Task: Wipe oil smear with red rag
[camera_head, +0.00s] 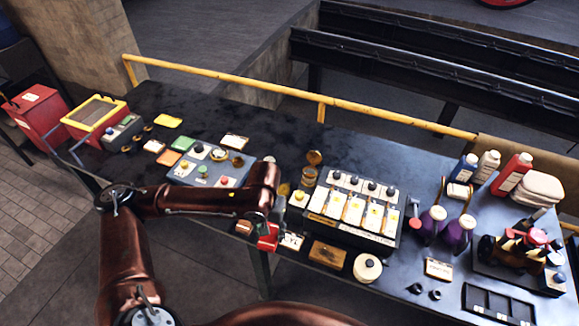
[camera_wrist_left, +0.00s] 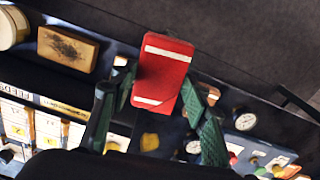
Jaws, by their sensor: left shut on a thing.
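My left gripper (camera_head: 268,222) is low over the front edge of the table, left of the large tray of cards. It is shut on the red rag (camera_head: 267,239), a small red pad. In the left wrist view the red rag (camera_wrist_left: 163,78) has two white stripes and sits between the green fingers (camera_wrist_left: 158,95). A tan block (camera_head: 327,254) lies to the right of the gripper. The left wrist view shows a dark blotch on top of this block (camera_wrist_left: 67,48). I cannot make out an oil smear with certainty on the dark, glossy table. My right gripper is not in view.
The card tray (camera_head: 352,212) and a round white-topped tin (camera_head: 367,267) stand close right of the gripper. A panel with coloured knobs (camera_head: 211,167) is behind my left arm. Purple bottles (camera_head: 432,220) stand farther right. A yellow rail (camera_head: 300,95) runs along the back.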

